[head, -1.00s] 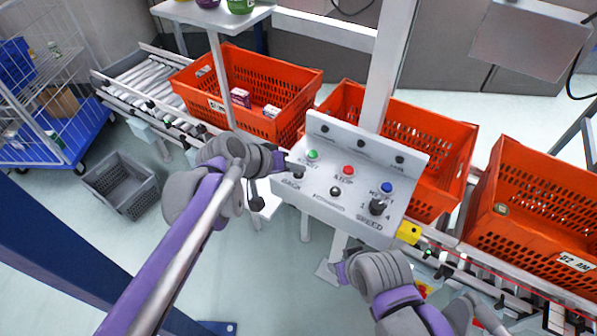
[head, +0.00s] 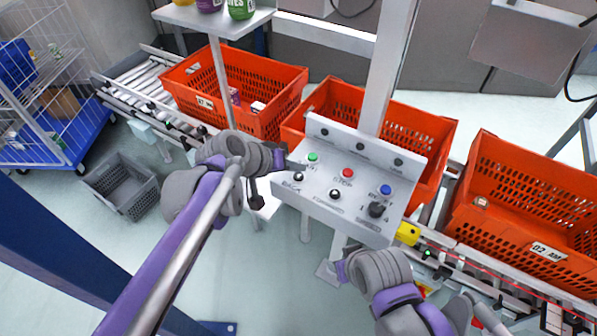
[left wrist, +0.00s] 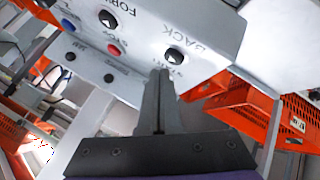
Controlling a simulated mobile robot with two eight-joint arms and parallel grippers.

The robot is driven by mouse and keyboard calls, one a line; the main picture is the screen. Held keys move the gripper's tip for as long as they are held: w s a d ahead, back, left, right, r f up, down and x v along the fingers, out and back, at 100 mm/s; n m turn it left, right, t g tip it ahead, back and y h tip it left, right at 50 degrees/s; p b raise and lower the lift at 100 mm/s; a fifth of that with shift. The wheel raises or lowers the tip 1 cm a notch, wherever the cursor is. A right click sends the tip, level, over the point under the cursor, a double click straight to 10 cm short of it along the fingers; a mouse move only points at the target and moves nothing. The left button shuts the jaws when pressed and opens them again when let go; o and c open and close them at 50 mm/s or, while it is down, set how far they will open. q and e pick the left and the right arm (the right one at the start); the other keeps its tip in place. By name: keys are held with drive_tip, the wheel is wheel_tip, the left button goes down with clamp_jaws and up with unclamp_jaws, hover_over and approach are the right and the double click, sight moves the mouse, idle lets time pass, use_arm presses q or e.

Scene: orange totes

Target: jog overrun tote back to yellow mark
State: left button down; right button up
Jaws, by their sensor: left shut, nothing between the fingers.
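Three orange totes stand in a row on the conveyor: left (head: 283,119), middle (head: 428,128) and right (head: 488,218). The pale control panel (head: 335,205) stands in front of the middle one. My left gripper (head: 300,167) is shut and empty, its tips at the black BACK button (head: 298,177) and just below the green button (head: 313,157). In the left wrist view the tips (left wrist: 163,75) overlap the BACK button's edge (left wrist: 174,53); contact cannot be told. A yellow block (head: 407,233) sits at the conveyor's near edge.
The panel also has a red STOP button (head: 348,173), a blue button (head: 386,189) and a selector knob (head: 376,210). A post (head: 392,65) rises behind it. A grey crate (head: 122,188) and a wire cart (head: 40,95) stand at left.

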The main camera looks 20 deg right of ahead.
sight(295, 179)
use_arm(q)
drive_tip(key=shift+r, duration=0.1)
drive_tip(key=shift+r+p, duration=1.65)
drive_tip(key=shift+r, duration=0.8)
drive_tip(key=shift+f, duration=0.1)
drive_tip(key=s+a+f+n+y, duration=0.1)
drive_tip(key=s+a+f, duration=0.3)
drive_tip(key=a, duration=0.6)
drive_tip(key=s+a+f+n+t+y, duration=0.1)
drive_tip(key=s+a+f+y, duration=0.3)
drive_tip(key=s+a, duration=0.5)
drive_tip(key=s+a+f+n+y, duration=0.1)
drive_tip(key=s+a+f+y, duration=0.2)
drive_tip(key=s+a, duration=0.3)
drive_tip(key=a+f, duration=0.1)
drive_tip(key=a, duration=0.3)
drive_tip(key=shift+s+a+n, duration=0.25)
drive_tip(key=shift+a+n, duration=0.05)
drive_tip(key=shift+n, duration=0.1)
drive_tip(key=shift+w+d+f, duration=0.1)
drive_tip(key=shift+d, duration=0.05)
